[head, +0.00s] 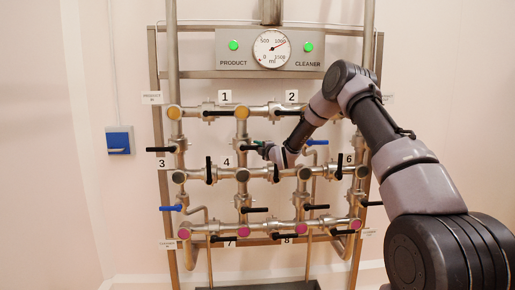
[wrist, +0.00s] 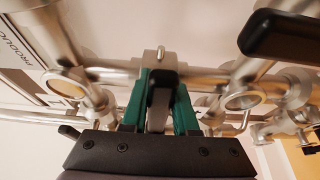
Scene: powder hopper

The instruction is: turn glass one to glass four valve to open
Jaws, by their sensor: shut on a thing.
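In the head view, my gripper (head: 262,147) is at the second upright pipe, between a yellow sight glass (head: 241,113) in the top row and a sight glass (head: 242,175) in the middle row. In the wrist view, the green fingers of my gripper (wrist: 159,105) are shut on a black valve handle (wrist: 160,88). The handle lies between both fingers, its grip end toward the camera. In the head view my gripper hides most of the handle.
Another black handle (wrist: 290,36) juts out close at the upper right of the wrist view. Horizontal black handles (head: 217,113) sit on the top row. A blue handle (head: 318,142) is right of my gripper. The gauge panel (head: 270,50) is above.

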